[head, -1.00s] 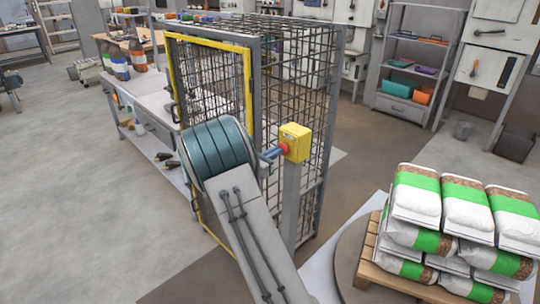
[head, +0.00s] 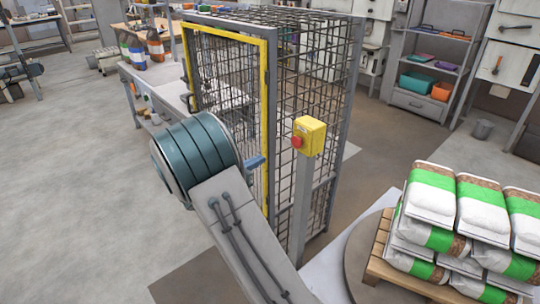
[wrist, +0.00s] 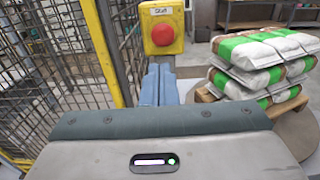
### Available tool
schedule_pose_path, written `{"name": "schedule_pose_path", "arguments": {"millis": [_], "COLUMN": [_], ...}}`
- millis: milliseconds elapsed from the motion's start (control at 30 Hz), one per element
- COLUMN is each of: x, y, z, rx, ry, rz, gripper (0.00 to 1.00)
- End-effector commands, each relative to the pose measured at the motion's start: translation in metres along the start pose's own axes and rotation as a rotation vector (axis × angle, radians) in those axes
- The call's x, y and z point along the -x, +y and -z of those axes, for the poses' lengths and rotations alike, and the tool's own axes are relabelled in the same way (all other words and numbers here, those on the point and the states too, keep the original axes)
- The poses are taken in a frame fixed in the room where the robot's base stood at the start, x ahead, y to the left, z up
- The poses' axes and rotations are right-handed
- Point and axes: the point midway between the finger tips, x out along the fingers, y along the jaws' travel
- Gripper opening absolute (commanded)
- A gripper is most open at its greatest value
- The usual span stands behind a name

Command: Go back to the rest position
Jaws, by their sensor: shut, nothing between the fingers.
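My gripper (wrist: 157,84) shows in the wrist view as blue fingers, shut and empty. Its fingertips are just below the yellow box with a red button (wrist: 162,30), and I cannot tell the exact gap. In the head view my gripper (head: 256,162) is partly hidden behind my teal arm joint. There the yellow button box (head: 310,133) stands on a grey post, to the right of and above the gripper, with clear space between them in the picture.
A mesh cage (head: 315,90) with a yellow-framed door (head: 268,110) stands close behind my arm. White and green bags (head: 432,195) are stacked on a wooden pallet (head: 405,275) at right. A workbench (head: 150,76) is behind left. The left floor is open.

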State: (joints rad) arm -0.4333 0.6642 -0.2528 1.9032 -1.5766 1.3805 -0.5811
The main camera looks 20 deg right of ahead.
Motion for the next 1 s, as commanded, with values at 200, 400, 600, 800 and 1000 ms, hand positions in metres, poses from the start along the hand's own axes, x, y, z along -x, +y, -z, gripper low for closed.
{"name": "schedule_pose_path", "arguments": {"millis": [200,400,600,800,1000], "x": [0.011,0.011,0.011,0.004,0.004], "y": [-0.001,-0.001,-0.001,-0.027,-0.098], "z": [0.0,0.0,0.0,-0.013,-0.032], "rx": [0.0,0.0,0.0,-0.086,-0.339], "ry": [0.0,0.0,0.0,0.088,0.327], "rz": [0.002,0.004,0.004,0.079,0.292], "gripper": [0.0,0.0,0.0,0.0,0.0]}}
